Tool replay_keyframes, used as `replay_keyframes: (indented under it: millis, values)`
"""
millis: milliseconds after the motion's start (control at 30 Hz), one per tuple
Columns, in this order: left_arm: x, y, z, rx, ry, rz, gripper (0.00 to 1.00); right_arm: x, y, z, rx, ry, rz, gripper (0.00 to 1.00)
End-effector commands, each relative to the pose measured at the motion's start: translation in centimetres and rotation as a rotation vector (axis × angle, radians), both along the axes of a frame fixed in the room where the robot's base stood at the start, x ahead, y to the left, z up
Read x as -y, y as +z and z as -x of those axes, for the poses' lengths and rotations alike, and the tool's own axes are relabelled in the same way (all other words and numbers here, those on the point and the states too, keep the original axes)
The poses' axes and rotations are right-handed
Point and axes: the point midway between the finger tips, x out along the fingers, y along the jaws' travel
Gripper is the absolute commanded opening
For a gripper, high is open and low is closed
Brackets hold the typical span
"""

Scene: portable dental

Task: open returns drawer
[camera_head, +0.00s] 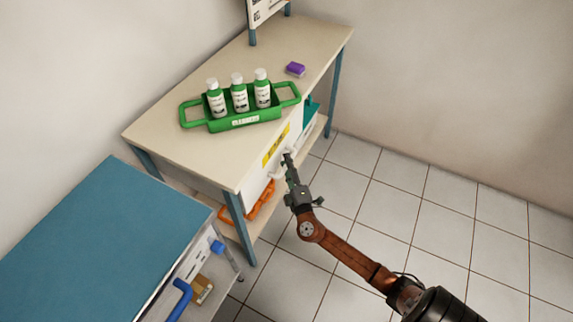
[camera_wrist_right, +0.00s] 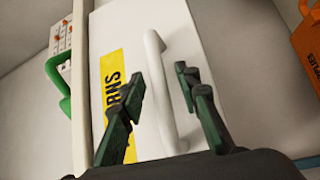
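The returns drawer (camera_head: 262,172) is a white front under the beige table top, with a yellow label. In the right wrist view the drawer front (camera_wrist_right: 200,40) fills the middle, its yellow label (camera_wrist_right: 112,75) partly hidden by a finger. Its white bar handle (camera_wrist_right: 158,85) runs between the two fingers. My right gripper (camera_head: 288,160) is at the drawer front. In the wrist view the right gripper (camera_wrist_right: 160,85) is open, one finger on each side of the handle, with gaps visible. The drawer looks closed. My left gripper is not in view.
On the beige table (camera_head: 180,140) stands a green carrier (camera_head: 235,122) with white-capped bottles, near a purple box (camera_head: 295,69). An orange carrier (camera_head: 262,203) sits on the lower shelf. A blue-topped cabinet (camera_head: 95,235) stands at left. Tiled floor (camera_head: 400,215) at right is clear.

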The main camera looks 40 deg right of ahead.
Motion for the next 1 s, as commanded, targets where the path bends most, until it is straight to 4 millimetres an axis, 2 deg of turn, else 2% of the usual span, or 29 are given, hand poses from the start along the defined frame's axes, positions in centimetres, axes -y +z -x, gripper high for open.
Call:
replay_keyframes:
  millis: [100,533,1000]
  values:
    - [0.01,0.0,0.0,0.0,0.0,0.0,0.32,0.0,0.0,0.02,0.0,0.0,0.0,0.3]
    - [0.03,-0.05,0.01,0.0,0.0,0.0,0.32,-0.01,-0.04,0.04,0.0,0.0,0.001,0.01]
    - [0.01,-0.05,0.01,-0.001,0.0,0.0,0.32,-0.03,-0.08,0.06,-0.001,0.0,0.001,0.0]
